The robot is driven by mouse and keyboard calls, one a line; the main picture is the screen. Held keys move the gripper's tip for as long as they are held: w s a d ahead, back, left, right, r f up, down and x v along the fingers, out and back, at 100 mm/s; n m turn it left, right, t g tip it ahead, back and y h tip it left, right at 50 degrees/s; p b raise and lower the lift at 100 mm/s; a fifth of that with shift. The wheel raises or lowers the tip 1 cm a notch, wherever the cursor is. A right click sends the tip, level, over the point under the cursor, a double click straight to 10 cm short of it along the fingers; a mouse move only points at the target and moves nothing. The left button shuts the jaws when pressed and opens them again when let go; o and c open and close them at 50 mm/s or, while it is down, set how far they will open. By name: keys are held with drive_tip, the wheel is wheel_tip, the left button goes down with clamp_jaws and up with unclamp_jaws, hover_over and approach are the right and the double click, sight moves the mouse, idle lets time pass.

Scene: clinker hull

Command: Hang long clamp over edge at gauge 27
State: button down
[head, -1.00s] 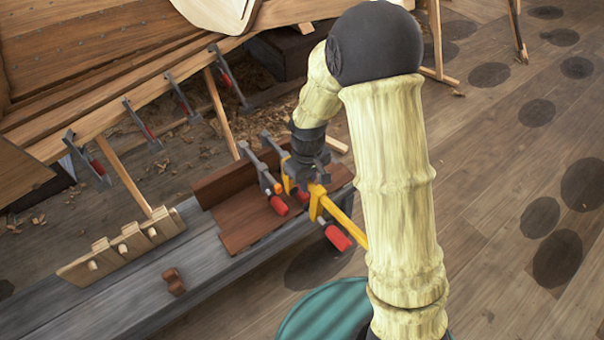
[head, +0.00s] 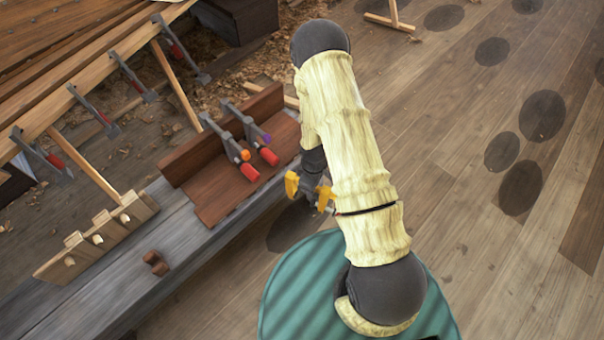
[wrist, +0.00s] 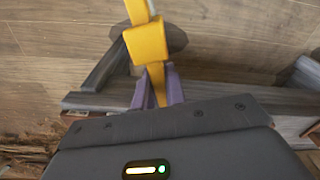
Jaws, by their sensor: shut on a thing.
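My gripper (wrist: 158,88) is shut on a yellow clamp (wrist: 147,42), seen close up in the wrist view, where the clamp runs up out of the frame. In the head view the yellow clamp (head: 292,184) shows beside my wrist, right of the wooden rack and clear of it; most of its bar is hidden behind my arm. Several grey clamps with red handles hang along the hull's edge plank (head: 85,88) at the left. Two more clamps, one with an orange part (head: 228,142) and one with a purple part (head: 252,130), stand in the brown rack (head: 215,195). I cannot read any gauge number.
A grey bench (head: 140,285) runs along the lower left. It carries a pale block with pegs (head: 100,240) and a small brown piece (head: 156,263). Wooden props (head: 178,85) stand below the hull.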

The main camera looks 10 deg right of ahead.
drive_tip(key=f, duration=0.1)
drive_tip(key=d+f, duration=0.1)
drive_tip(key=f, duration=0.1)
drive_tip(key=shift+s+d+f, duration=0.2)
drive_tip(key=shift+s+d, duration=0.05)
drive_tip(key=shift+d, duration=0.1)
drive_tip(key=shift+w+d+f+n, duration=0.2)
drive_tip(key=shift+w+d+n, duration=0.1)
drive_tip(key=shift+w, duration=0.2)
drive_tip(key=shift+s+a+r, duration=0.2)
drive_tip(key=shift+s+a, duration=0.05)
drive_tip(key=shift+a, duration=0.05)
drive_tip(key=shift+s+r, duration=0.1)
wheel_tip(320, 180, up, 17)
drive_tip(key=p, duration=1.7)
drive_tip(key=shift+r, duration=0.15)
